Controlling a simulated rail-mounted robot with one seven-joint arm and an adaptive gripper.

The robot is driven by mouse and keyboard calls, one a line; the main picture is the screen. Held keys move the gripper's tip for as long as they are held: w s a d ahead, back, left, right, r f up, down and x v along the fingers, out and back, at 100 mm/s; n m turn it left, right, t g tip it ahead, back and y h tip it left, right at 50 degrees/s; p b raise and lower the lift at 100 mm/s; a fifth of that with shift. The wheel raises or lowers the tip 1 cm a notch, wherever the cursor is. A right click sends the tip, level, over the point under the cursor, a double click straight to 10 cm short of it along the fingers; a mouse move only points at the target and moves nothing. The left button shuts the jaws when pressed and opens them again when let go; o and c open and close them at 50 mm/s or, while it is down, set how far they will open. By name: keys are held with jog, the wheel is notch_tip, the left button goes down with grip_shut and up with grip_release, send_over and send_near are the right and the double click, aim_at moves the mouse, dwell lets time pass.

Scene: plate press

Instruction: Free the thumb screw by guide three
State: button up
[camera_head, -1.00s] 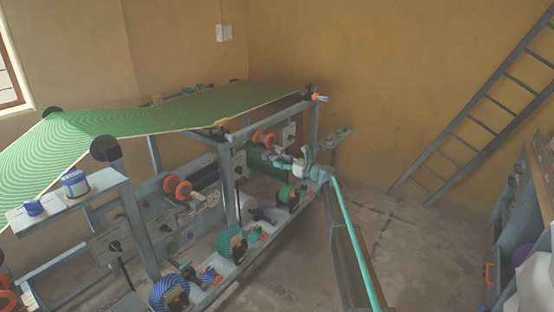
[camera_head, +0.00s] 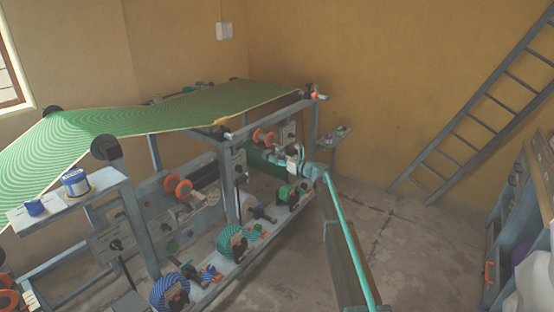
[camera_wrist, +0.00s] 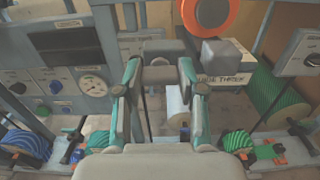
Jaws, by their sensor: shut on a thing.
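In the wrist view, my gripper (camera_wrist: 160,76) has its two teal fingers on either side of a grey piece, which I take to be the thumb screw (camera_wrist: 160,73). The fingers and palm hide much of it, so its turn cannot be read. Just right of it are a grey block (camera_wrist: 222,53) and a label plate reading "GUIDE THREE" (camera_wrist: 224,80). An orange-flanged roller (camera_wrist: 209,16) is above. In the head view my gripper (camera_head: 293,160) reaches into the right end of the press frame, where the screw is too small to make out.
A panel with a gauge (camera_wrist: 93,86) and knobs stands left in the wrist view. A blue striped roll (camera_wrist: 27,146) and green rolls (camera_wrist: 278,100) sit low on either side. The green web (camera_head: 130,121) spans the press top. Floor right of the press is open.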

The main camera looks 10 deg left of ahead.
jog(key=shift+f+n+b, duration=0.1)
jog(key=shift+n+b, duration=0.2)
jog(key=shift+b, duration=0.1)
jog(key=shift+f+n+b, duration=0.15)
jog(key=shift+n+b, duration=6.85)
jog(key=shift+b, duration=0.75)
jog(key=shift+f+n+b, duration=0.1)
jog(key=shift+n+b, duration=6.9)
jog(key=shift+b, duration=0.7)
jog(key=shift+s, duration=0.1)
jog(key=o, duration=1.1)
jog(key=shift+r, duration=0.1)
